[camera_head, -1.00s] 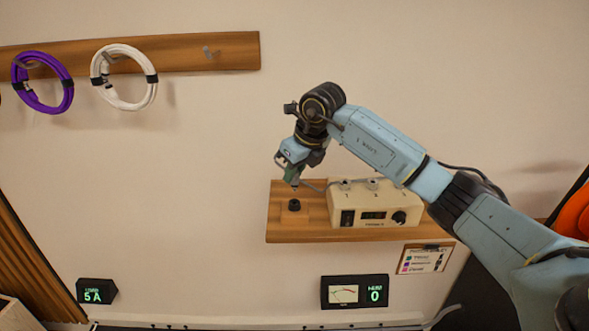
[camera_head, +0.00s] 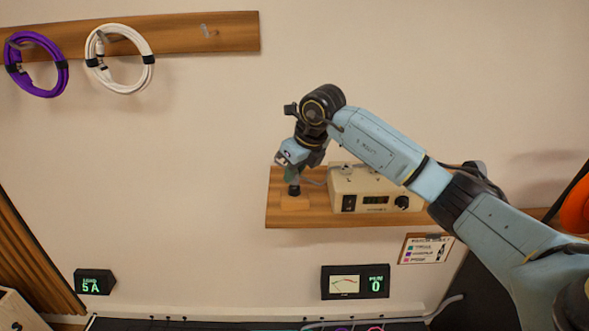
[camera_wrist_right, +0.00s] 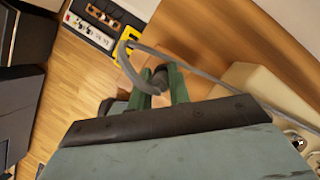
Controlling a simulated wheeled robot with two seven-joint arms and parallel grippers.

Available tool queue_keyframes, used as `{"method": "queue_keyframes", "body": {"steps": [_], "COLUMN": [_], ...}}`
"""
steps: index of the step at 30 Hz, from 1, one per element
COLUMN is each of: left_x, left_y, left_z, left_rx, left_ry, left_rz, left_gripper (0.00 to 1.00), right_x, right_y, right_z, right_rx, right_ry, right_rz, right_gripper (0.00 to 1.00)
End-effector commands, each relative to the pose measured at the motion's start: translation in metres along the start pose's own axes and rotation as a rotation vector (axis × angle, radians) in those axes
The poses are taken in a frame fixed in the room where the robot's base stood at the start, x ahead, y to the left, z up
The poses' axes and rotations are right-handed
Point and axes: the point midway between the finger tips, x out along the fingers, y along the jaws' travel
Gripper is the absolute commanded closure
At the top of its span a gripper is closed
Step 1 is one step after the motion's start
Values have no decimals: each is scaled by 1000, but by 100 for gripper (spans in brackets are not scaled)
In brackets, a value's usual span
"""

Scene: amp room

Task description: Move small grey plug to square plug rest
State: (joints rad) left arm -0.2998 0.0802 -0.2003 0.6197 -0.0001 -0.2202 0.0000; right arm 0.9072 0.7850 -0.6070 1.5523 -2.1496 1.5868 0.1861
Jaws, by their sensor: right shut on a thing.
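My right gripper (camera_head: 292,176) hangs over the left end of a wooden wall shelf (camera_head: 315,216). Its green fingers are shut on the small grey plug (camera_wrist_right: 159,80), which shows between them in the right wrist view with a grey cable curving from it. My left gripper is not in view.
A cream power box (camera_head: 372,201) stands on the shelf right of the rest. Purple (camera_head: 35,65) and white (camera_head: 119,60) cable coils hang on the upper left rail. A meter (camera_head: 355,283) and a card (camera_head: 425,248) are below. The wall left of the shelf is clear.

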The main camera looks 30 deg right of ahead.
Motion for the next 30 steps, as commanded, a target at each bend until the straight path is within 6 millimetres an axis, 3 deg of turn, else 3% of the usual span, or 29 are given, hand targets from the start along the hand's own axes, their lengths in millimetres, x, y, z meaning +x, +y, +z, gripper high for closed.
{"method": "queue_keyframes", "body": {"steps": [14,15,20,30], "left_x": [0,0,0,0], "left_y": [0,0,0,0], "left_z": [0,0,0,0], "left_rx": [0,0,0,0], "left_ry": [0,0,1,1], "left_rz": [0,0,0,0], "left_gripper": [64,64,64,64], "right_x": [1,1,1,-2], "right_y": [0,0,0,0], "right_z": [0,0,0,0], "right_rx": [0,0,0,0], "right_ry": [0,0,0,-1], "right_rz": [0,0,0,-1], "right_gripper": [100,79,58,56]}}
